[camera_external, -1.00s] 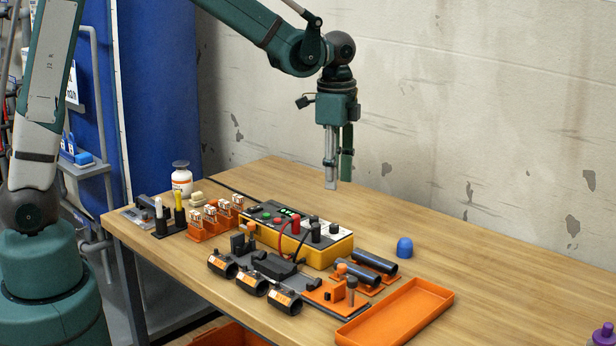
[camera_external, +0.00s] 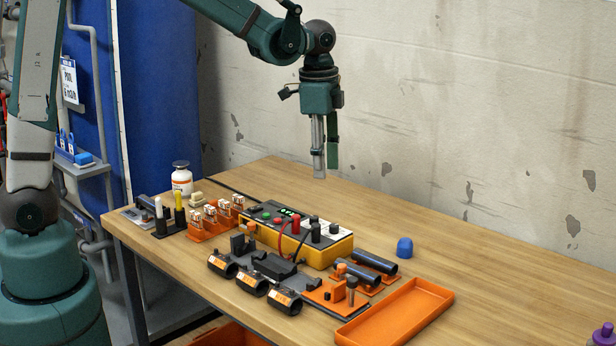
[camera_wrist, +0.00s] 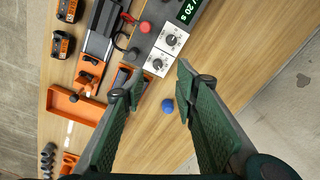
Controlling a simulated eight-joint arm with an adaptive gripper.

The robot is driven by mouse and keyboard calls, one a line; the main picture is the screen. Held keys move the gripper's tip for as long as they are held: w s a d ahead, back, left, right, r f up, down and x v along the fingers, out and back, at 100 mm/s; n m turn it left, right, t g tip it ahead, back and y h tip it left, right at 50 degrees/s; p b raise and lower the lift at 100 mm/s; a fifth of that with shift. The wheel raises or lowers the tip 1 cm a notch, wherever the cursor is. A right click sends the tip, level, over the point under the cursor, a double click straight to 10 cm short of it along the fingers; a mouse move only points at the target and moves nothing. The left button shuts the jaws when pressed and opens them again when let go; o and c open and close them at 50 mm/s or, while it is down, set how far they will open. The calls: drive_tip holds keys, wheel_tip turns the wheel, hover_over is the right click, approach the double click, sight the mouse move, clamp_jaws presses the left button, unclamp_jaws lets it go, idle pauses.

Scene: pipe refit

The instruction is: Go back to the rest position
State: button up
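My gripper (camera_external: 325,172) hangs pointing down in the air above the back of the wooden table (camera_external: 480,240), clear of everything on it. In the wrist view, my gripper (camera_wrist: 158,88) has its two green fingers spread apart with nothing between the tips.
The control box (camera_external: 318,256) with red and black plugs sits mid-table. In front are black pipe fittings (camera_external: 252,283), dark pipes (camera_external: 374,262) and an empty orange tray (camera_external: 400,312). A white bottle (camera_external: 181,180) stands at the left. The table's right side is mostly clear.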

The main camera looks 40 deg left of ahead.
drive_tip(key=s+a+r+n+t, duration=0.3)
drive_tip(key=s+a+r+n, duration=0.4)
drive_tip(key=s+a, duration=0.4)
drive_tip(key=s+a+r+n+t, duration=0.1)
drive_tip(key=s+a+n+t, duration=0.2)
drive_tip(key=s+a, duration=0.7)
drive_tip(key=shift+s+a+r+n+t, duration=0.3)
drive_tip(key=shift+s+n, duration=1)
drive_tip(key=shift+s, duration=0.3)
